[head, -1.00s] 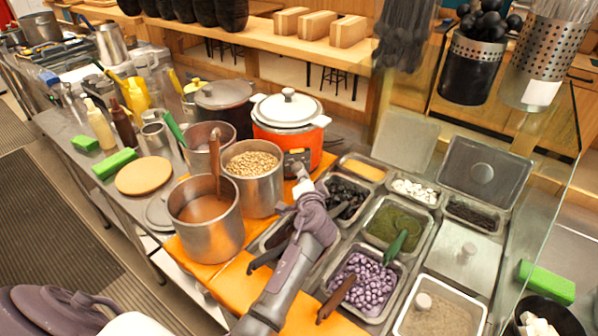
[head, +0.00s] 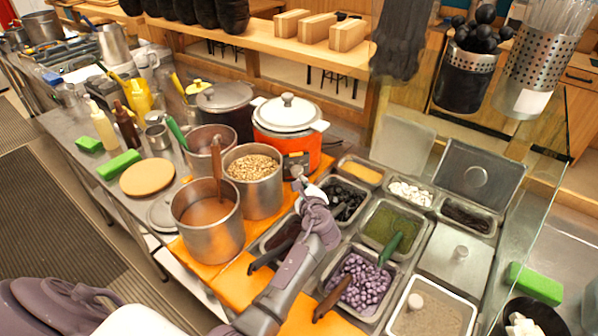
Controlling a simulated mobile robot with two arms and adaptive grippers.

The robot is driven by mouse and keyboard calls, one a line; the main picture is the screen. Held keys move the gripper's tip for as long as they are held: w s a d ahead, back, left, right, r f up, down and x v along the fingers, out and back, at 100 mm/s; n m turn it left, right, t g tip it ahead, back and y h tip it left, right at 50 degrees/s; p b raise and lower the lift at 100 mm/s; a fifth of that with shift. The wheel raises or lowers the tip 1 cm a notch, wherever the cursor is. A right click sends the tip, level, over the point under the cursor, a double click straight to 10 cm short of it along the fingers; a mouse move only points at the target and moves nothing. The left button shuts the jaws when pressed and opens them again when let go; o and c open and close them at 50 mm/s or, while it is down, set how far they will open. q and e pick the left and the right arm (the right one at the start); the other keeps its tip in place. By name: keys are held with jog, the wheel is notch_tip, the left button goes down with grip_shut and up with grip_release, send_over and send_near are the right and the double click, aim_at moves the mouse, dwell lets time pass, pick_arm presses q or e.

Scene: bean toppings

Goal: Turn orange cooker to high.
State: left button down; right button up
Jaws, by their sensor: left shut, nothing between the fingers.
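The orange cooker (head: 268,144) stands behind the steel pots, with a white lid (head: 288,112) on it. Its dark control panel (head: 297,160) faces the front at its lower right. My left gripper (head: 298,174) is shut and empty, with its tips right at the lower part of this panel. The tips hide part of the panel, and I cannot tell whether they touch the knob or where it is set. My right gripper is not in view.
A pot of beans (head: 253,166) and a pot of brown liquid (head: 205,212) stand left of my gripper. Topping trays (head: 393,222) fill the counter to the right. A dark lidded cooker (head: 225,103) stands behind left.

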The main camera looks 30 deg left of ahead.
aim_at(297, 172)
pick_arm(q)
jog(key=w+a+m, duration=0.1)
jog(key=m, duration=0.2)
jog(key=w+a+m, duration=0.1)
jog(key=m, duration=0.2)
jog(key=w+a+m, duration=0.1)
jog(key=m, duration=0.1)
jog(key=shift+w+a+m+g+y+b, duration=0.3)
jog(key=shift+w+m+b, duration=0.1)
jog(key=shift+w+a, duration=0.5)
jog(key=shift+d+f+b, duration=0.1)
jog(key=shift+f+b, duration=0.2)
dwell(0.6)
